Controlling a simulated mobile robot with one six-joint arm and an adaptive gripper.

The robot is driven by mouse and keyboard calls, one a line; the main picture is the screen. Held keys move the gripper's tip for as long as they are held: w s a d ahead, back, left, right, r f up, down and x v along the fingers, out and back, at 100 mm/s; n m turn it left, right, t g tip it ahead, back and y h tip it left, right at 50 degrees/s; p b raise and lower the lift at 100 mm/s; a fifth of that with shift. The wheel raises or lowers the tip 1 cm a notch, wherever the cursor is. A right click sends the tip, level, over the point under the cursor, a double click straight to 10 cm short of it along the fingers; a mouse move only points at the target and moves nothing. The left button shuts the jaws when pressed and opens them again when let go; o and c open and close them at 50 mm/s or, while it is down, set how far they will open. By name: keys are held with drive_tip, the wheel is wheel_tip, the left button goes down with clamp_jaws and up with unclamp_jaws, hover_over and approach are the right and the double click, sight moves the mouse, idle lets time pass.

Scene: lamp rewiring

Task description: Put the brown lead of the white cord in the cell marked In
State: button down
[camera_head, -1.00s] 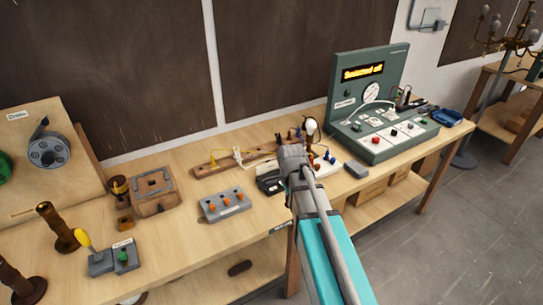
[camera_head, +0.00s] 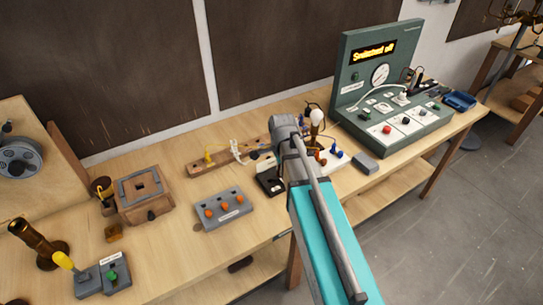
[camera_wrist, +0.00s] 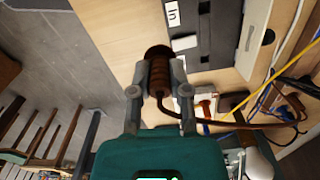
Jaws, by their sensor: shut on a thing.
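My gripper (camera_wrist: 158,80) is shut on the brown lead (camera_wrist: 158,68), a ribbed brown piece with a dark rounded end. A brown wire loops from it to the right in the wrist view. Beyond the lead is a black block (camera_wrist: 200,35) with a white label reading "In" (camera_wrist: 172,13) at its upper left. The lead's end looks close to the block's near edge; contact cannot be told. In the head view my wrist hides the lead, and the black block (camera_head: 269,182) shows just left of it.
Yellow wire (camera_wrist: 285,70) and blue wires (camera_wrist: 270,97) cross the right of the wrist view. A grey block with orange knobs (camera_head: 223,208), a bulb (camera_head: 316,115) and a green panel reading "Switched off" (camera_head: 373,53) stand on the bench.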

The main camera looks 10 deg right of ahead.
drive_tip(key=shift+w, duration=0.3)
drive_tip(key=shift+d, duration=0.15)
drive_tip(key=w+a+f+m+b, duration=0.1)
drive_tip(key=w+a+f+b, duration=0.1)
drive_tip(key=w, duration=0.3)
drive_tip(key=shift+w+a, duration=0.2)
drive_tip(key=shift+a, duration=0.3)
drive_tip(key=shift+f, duration=0.25)
drive_tip(key=shift+f+b, duration=2.95)
drive_tip(key=shift+b, duration=0.3)
